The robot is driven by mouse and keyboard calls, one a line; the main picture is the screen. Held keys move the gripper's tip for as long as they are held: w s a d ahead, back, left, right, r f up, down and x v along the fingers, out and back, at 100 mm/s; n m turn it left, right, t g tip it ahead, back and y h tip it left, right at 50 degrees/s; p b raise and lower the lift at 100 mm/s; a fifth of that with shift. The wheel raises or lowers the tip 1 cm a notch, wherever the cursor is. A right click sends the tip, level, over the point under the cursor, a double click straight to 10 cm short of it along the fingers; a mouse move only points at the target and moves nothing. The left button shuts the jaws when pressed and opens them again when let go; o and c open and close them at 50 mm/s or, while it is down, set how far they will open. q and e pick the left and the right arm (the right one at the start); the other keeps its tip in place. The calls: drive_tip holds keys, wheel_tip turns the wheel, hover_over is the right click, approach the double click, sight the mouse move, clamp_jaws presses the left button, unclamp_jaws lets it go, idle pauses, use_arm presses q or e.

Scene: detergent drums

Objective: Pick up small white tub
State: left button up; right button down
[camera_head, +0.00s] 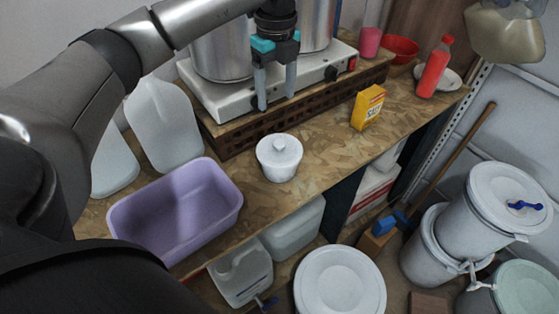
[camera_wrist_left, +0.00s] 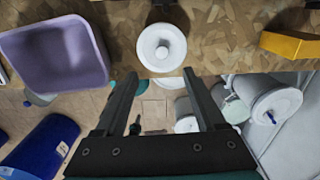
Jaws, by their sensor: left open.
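The small white tub (camera_head: 280,158) stands upright on the wooden worktop, between the purple basin and the yellow box. It has a round lid with a knob on top. It also shows in the left wrist view (camera_wrist_left: 162,47), at the top centre, beyond my fingertips. My left gripper (camera_head: 275,106) is open and empty, above and behind the tub in the head view, in front of the white stove. In the left wrist view its two fingers (camera_wrist_left: 161,77) are spread apart with nothing between them. My right gripper is in neither view.
A purple basin (camera_head: 173,218) stands left of the tub, with white jugs (camera_head: 163,125) behind it. A white stove (camera_head: 290,87) with large pots is at the back. A yellow box (camera_head: 368,107) and a red bottle (camera_head: 434,68) stand to the right. White drums (camera_head: 340,284) stand below the worktop edge.

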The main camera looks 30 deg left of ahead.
use_arm(q)
hover_over(279, 142)
drive_tip(key=f, duration=0.8)
drive_tip(key=shift+a+f+p, duration=0.1)
drive_tip(key=shift+a+p, duration=0.1)
drive_tip(key=shift+p, duration=0.1)
drive_tip(key=f, duration=0.2)
drive_tip(key=f+p, duration=0.1)
drive_tip(key=f, duration=0.1)
drive_tip(key=shift+d, duration=0.3)
drive_tip(key=shift+f, duration=0.65)
clamp_jaws()
